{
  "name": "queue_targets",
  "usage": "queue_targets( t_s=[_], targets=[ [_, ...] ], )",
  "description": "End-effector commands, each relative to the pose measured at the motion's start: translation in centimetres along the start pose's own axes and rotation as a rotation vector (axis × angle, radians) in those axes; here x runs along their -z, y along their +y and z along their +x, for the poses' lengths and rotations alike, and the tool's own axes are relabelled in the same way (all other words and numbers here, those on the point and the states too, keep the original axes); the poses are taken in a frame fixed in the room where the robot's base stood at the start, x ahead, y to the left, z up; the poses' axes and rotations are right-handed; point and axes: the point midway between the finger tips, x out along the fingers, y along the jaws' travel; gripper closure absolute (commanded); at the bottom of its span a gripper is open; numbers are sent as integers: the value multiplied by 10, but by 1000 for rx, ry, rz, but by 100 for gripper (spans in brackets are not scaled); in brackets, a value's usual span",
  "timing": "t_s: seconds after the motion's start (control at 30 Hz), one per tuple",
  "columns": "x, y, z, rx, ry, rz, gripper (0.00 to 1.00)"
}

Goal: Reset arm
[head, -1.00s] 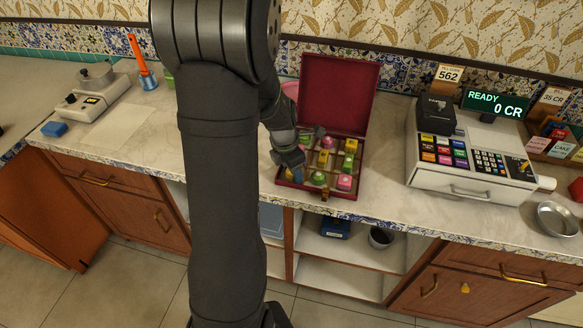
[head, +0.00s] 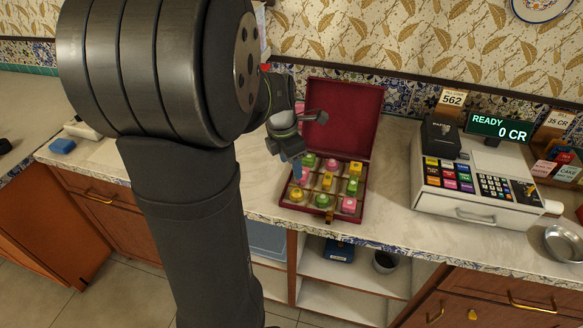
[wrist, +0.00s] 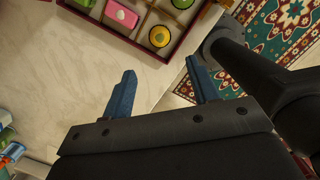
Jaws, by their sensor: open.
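My gripper (wrist: 160,95) is open and empty in the wrist view, its two blue fingers apart above the marble counter. In the head view my gripper (head: 297,170) shows only partly, at the left edge of the open red box. The red box (head: 340,110) stands with its lid raised and holds small colourful sweets in a grid of compartments. In the wrist view a corner of the box (wrist: 175,48) shows beyond the fingers, with pink, green and yellow sweets. My arm hides much of the left counter in the head view.
A cash register (head: 475,180) with a small black printer (head: 440,137) stands on the right. A metal bowl (head: 562,243) is at the right edge. A blue block (head: 62,146) lies far left. The counter (head: 392,200) between box and register is clear.

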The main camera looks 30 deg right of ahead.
Motion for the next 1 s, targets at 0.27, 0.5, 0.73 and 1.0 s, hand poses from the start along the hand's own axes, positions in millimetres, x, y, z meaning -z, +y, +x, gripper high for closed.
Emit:
queue_targets(
  t_s=[0.27,0.5,0.73,1.0],
  targets=[
    [0,0,0,0,0,0,45],
    [0,-1,20,4,2,0,45],
    [0,-1,64,5,3,0,45],
    [0,-1,112,4,3,0,45]
  ],
)
